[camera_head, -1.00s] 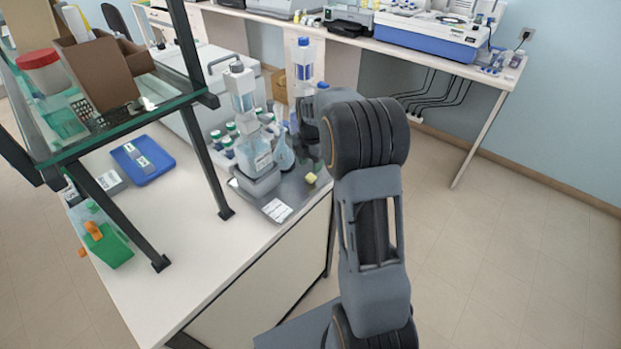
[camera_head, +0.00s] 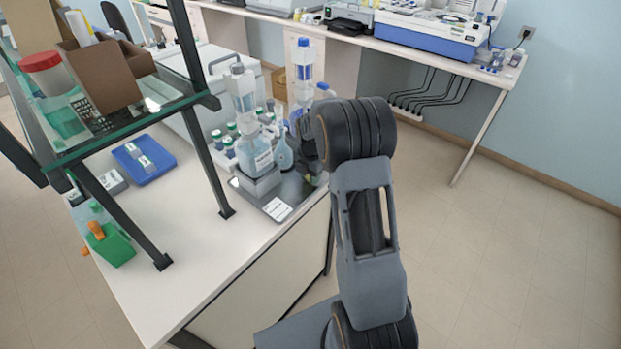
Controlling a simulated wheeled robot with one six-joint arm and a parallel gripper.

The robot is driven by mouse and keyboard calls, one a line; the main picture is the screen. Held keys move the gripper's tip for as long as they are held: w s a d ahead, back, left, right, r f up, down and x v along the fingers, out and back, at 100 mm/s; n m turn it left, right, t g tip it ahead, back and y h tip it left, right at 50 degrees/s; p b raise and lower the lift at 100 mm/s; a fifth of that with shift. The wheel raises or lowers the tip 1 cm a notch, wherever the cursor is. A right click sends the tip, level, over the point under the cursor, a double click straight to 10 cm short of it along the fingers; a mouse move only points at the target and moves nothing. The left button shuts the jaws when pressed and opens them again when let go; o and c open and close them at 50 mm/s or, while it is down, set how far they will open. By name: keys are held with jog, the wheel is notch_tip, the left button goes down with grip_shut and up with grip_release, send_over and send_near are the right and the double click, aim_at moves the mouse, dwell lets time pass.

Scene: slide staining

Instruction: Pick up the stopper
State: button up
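My gripper (camera_head: 309,158) is small, dark and mostly covered by my own arm, low over the right end of the grey tray (camera_head: 247,188). I cannot make out its fingers or whether it holds anything. No stopper is clearly visible now. A small yellow piece, possibly the stopper, showed on the tray's right part earlier; that spot is now at or behind my gripper and arm. A light-blue narrow-necked flask (camera_head: 283,156) stands on the tray just left of my gripper.
A dispenser bottle (camera_head: 254,150) stands on a grey block, with several green-capped bottles behind. A blue-capped bottle (camera_head: 303,72) rises behind my gripper. A glass shelf (camera_head: 120,132) on dark posts stands to the left. A white label (camera_head: 277,209) lies at the tray's front.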

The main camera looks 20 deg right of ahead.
jog(key=shift+c, duration=1.4)
